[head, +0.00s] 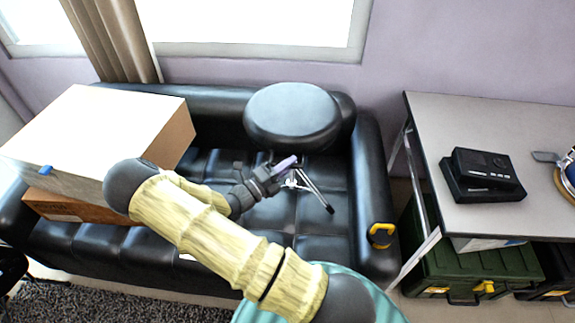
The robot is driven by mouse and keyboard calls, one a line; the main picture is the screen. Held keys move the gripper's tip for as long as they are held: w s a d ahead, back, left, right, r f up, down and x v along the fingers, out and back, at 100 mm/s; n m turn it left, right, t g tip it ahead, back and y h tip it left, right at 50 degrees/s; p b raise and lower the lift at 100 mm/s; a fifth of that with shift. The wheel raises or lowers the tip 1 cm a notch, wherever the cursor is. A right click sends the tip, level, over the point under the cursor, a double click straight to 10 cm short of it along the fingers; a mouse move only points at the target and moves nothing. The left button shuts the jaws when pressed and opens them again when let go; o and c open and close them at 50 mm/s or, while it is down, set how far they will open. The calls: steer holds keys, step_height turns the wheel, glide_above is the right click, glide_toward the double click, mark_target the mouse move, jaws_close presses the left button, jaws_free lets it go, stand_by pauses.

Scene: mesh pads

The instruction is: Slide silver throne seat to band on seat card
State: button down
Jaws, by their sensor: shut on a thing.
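The throne seat (292,112) has a thick round cushion, dark grey on top with a black side. It stands on the black sofa on a small tripod, with one dark leg (318,190) showing at the front right. My gripper (286,167) is just below the cushion's front edge, shut on the throne near its post. The exact contact is hidden by the gripper and the cushion. The seat card and its band cannot be made out. A small pale patch shows at the sofa's front edge, mostly behind my arm.
The black sofa (325,225) has a large cardboard box (95,125) on its left part. A yellow-handled thing (380,235) sits on its right arm. A grey table (440,115) with black devices (480,175) stands at right, above a green case (470,268). The seat right of the tripod is clear.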

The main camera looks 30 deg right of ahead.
steer(key=shift+w+a+r+p, duration=0.1)
steer(key=shift+w+r+p, duration=0.1)
steer(key=shift+r+p, duration=1.5)
steer(key=shift+f, duration=0.15)
steer(key=c, duration=1.4)
jaws_free()
steer(key=shift+a, duration=0.15)
steer(key=shift+f, duration=0.1)
steer(key=shift+s, duration=0.1)
steer(key=b+v, duration=0.1)
steer(key=v, duration=1.6)
steer(key=shift+b, duration=0.35)
steer(key=shift+s+a, duration=0.1)
steer(key=shift+a, duration=0.05)
